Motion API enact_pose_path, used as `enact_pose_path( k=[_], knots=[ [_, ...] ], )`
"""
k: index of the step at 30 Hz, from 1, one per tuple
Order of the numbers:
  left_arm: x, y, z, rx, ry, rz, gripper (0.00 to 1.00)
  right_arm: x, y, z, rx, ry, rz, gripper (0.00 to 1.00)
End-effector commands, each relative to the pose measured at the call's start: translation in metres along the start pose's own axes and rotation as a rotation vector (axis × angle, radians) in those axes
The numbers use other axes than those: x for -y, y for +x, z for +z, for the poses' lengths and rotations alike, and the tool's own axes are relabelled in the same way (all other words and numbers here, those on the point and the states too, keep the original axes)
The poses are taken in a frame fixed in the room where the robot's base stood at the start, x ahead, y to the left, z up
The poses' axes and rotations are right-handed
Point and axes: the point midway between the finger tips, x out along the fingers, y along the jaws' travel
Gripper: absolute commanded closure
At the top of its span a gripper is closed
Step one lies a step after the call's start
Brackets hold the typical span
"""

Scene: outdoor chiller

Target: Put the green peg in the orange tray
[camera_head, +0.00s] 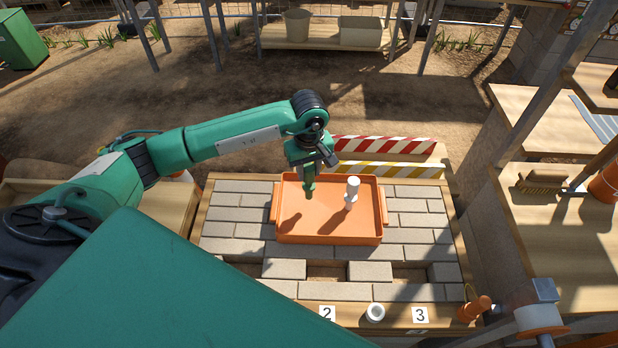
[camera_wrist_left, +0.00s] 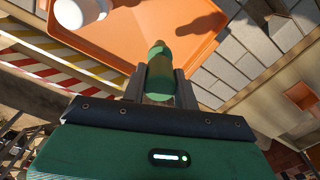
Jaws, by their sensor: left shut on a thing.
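My left gripper (camera_head: 310,180) is shut on the green peg (camera_head: 309,192) and holds it over the left part of the orange tray (camera_head: 335,232). In the left wrist view the green peg (camera_wrist_left: 160,60) sits between the two fingers, with the tray (camera_wrist_left: 125,35) beyond it. The peg appears to be above the tray floor, with a shadow to its lower left. A white peg (camera_head: 352,187) stands upright in the tray, right of the green peg. My right gripper is not in view.
The tray rests on a worktop of grey bricks (camera_head: 235,229) with some open gaps in front. Striped red and white (camera_head: 385,144) and yellow and white (camera_head: 390,170) boards lie behind. A white ring (camera_head: 375,312) and an orange object (camera_head: 475,309) are at the front edge.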

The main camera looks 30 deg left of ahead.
Motion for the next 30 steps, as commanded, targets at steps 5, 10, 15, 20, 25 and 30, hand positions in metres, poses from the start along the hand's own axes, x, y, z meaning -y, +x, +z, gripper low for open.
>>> enact_pose_path(
  k=[5,10,15,20,25,30],
  knots=[
    [0.001,0.012,0.000,0.002,-0.001,-0.002,1.00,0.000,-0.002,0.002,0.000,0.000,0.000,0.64],
    [0.000,0.036,0.001,0.003,-0.001,-0.002,1.00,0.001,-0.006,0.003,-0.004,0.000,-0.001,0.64],
    [0.000,0.048,0.000,0.000,-0.001,0.000,1.00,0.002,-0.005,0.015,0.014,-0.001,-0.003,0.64],
    [0.000,0.048,0.000,0.000,0.000,0.000,1.00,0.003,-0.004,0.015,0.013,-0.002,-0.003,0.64],
    [0.000,0.050,0.000,0.000,0.000,0.000,0.67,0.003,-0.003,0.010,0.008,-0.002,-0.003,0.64],
    [0.000,0.050,0.000,0.000,0.000,0.000,0.49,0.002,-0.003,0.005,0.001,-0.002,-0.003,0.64]
  ],
)
